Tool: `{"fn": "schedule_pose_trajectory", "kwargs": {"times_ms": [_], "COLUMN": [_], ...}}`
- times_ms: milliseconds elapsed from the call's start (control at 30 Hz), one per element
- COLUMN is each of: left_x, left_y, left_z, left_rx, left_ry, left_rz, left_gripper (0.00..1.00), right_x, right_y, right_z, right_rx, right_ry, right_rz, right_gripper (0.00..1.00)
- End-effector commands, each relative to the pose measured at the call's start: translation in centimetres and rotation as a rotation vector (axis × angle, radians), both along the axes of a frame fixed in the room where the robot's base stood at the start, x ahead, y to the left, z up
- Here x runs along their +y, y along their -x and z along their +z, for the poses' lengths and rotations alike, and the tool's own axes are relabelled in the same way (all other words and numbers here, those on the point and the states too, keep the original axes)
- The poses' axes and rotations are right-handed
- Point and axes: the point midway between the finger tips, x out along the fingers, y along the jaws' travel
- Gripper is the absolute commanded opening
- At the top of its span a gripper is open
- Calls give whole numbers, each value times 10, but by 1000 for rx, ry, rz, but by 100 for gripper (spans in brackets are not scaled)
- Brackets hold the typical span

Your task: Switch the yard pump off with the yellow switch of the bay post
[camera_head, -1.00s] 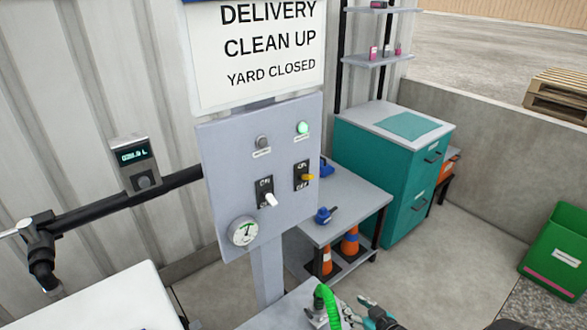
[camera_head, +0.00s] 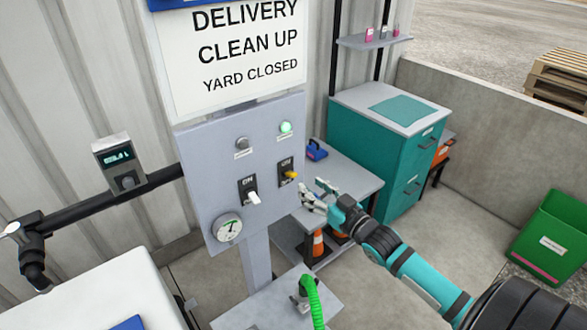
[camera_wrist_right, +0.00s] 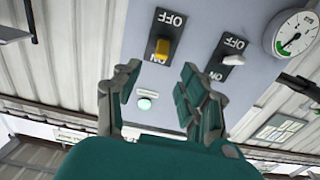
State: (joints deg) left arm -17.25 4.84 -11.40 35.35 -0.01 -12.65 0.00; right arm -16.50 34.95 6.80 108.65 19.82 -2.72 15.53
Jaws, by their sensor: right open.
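The bay post's grey panel (camera_head: 208,165) stands left of centre in the head view. Its yellow switch (camera_head: 290,175) is at the panel's right side, with ON above and OFF below. It also shows in the wrist view (camera_wrist_right: 162,48), upside down; I cannot surely tell its lever's position. A white switch (camera_head: 253,197) sits left of it. A green lamp (camera_head: 286,127) is lit above the yellow switch. My right gripper (camera_head: 313,194) is open and empty, just right of the panel, apart from the yellow switch. In the wrist view its fingers (camera_wrist_right: 155,85) point toward the panel. My left gripper is out of view.
A gauge (camera_head: 228,227) is low on the panel. A grey bench (camera_head: 350,178) with cones beneath stands behind my right arm, beside a teal cabinet (camera_head: 365,150). A green hose (camera_head: 314,300) rises in front of the post. A green bin (camera_head: 553,240) stands at the right.

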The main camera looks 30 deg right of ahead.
Motion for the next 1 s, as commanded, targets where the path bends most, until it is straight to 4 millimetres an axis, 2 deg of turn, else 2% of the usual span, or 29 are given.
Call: {"fn": "schedule_pose_trajectory", "kwargs": {"times_ms": [33, 200, 400, 600, 833, 867, 1000], "left_x": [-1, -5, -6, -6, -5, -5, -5], "left_y": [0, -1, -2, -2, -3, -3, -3], "left_z": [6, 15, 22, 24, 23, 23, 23], "left_rx": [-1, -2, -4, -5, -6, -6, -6], "left_ry": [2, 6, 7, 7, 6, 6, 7], "left_rz": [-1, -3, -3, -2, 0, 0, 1], "left_gripper": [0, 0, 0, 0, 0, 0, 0], "right_x": [1, 3, 6, 7, 7, 7, 7], "right_y": [-12, -47, -75, -86, -86, -86, -86], "right_z": [4, 4, 2, 0, 0, 0, 0], "right_rx": [-4, -2, -1, 1, 0, 1, 1], "right_ry": [-1, -2, -2, -1, -1, -1, -1], "right_rz": [-1, -2, -1, 0, 0, 0, 0], "right_gripper": [42, 42, 42, 42, 42, 41, 23]}}
